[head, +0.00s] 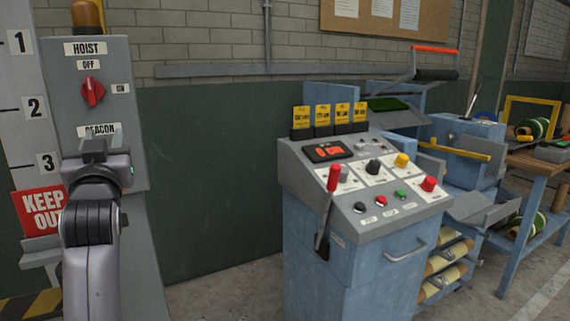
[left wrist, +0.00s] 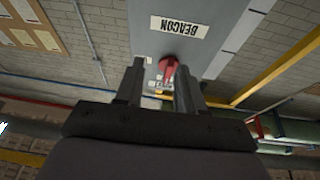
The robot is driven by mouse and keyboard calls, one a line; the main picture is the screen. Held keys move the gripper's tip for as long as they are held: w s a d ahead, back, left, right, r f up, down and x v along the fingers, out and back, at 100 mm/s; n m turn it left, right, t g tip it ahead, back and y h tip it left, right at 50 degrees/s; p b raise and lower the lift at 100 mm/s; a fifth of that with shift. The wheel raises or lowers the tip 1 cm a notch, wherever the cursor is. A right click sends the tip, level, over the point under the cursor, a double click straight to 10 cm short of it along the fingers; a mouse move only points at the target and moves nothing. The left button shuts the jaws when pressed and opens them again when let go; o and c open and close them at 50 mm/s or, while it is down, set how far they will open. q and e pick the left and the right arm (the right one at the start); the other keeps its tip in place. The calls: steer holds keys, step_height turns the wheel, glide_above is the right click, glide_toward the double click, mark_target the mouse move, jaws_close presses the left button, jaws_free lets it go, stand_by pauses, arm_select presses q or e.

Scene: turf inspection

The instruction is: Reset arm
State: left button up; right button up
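My left arm (head: 93,230) rises at the lower left of the head view. My left gripper (head: 100,142) is in front of the grey hoist panel (head: 115,70), just below and partly over the BEACON label (head: 82,131). In the left wrist view the two fingers of the left gripper (left wrist: 160,88) are apart. A red knob (left wrist: 168,66) below the BEACON label (left wrist: 180,27) shows between them; contact cannot be told. This lower knob is hidden in the head view. My right gripper is in neither view.
A red hoist knob (head: 92,91) is on the panel above the gripper. A blue console (head: 335,270) with a red-handled lever (head: 327,205) stands to the right. A KEEP OUT sign (head: 38,208) is left of my arm. Bare wall (head: 205,170) separates panel and console.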

arm_select(q)
steer(key=s+d+f+m+g+h+p, duration=0.1)
steer(key=s+d+f+m+h, duration=0.15)
steer(key=f, duration=0.65)
steer(key=s+d+f+m+g+h+p, duration=0.1)
steer(key=s+d+f+m+h, duration=0.15)
steer(key=f, duration=0.75)
steer(key=s+d+f+m+g+h+p, duration=0.1)
steer(key=d+f+h+p, duration=0.15)
steer(key=f, duration=0.65)
steer(key=s+d+f+g+h+p, duration=0.1)
steer(key=s+d+f+g+h, duration=0.1)
steer(key=s+f, duration=0.7)
steer(key=s+d+f+m+g+h, duration=0.1)
steer(key=s+d+f, duration=0.4)
steer(key=s, duration=0.8)
step_height(320, 180, down, 4)
steer(key=g+h, duration=0.1)
steer(key=g, duration=0.1)
steer(key=shift+s+g+p, duration=0.2)
steer(key=shift+g+p, duration=0.15)
steer(key=shift+g, duration=0.05)
steer(key=shift+r+h, duration=0.1)
steer(key=shift+h, duration=0.15)
